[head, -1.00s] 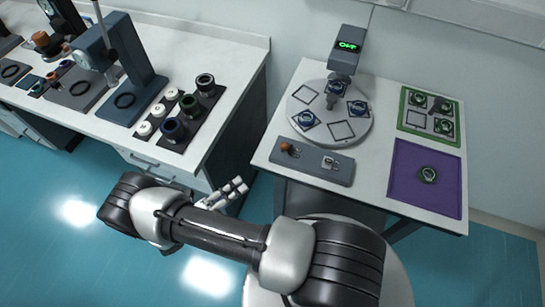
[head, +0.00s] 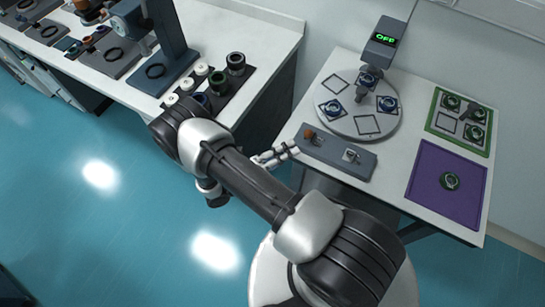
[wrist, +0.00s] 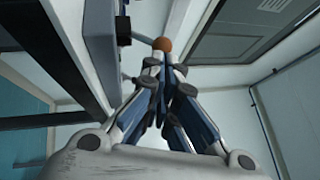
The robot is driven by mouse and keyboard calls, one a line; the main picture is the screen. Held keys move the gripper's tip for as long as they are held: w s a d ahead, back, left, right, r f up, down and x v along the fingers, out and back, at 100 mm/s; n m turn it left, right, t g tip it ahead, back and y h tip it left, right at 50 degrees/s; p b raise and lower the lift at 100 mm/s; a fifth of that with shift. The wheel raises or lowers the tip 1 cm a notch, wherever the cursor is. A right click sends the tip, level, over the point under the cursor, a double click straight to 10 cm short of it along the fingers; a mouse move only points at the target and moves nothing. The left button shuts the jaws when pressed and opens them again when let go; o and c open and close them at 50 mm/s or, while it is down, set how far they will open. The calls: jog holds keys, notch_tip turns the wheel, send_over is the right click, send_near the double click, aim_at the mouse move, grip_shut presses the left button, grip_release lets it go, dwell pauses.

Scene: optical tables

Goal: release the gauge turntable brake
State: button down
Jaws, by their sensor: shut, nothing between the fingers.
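The gauge turntable (head: 345,115) is a round white disc on the right-hand table, with square pads and several dark round parts on it. A gauge head behind it shows a green "OFF" display (head: 386,40). A grey control panel (head: 335,155) lies in front of the disc. It carries an orange-brown knob (head: 309,134) at its left end and a small metal switch (head: 351,155) at its right. My gripper (head: 293,150) is shut and empty, just left of the panel's left end. In the wrist view an orange ball (wrist: 162,44) shows just beyond the closed fingertips (wrist: 165,65); contact is unclear.
A purple mat (head: 440,200) with one dark round part and a green tray (head: 440,123) of parts lie on the right. The left bench (head: 265,40) holds presses, white caps and dark cylinders. A floor gap separates the tables.

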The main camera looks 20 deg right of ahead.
aim_at(309, 137)
jog(key=shift+x, duration=1.5)
jog(key=shift+r, duration=0.15)
jog(key=shift+d+r+n+y+p, duration=0.1)
jog(key=shift+n+y+p, duration=0.2)
jog(key=shift+p, duration=0.2)
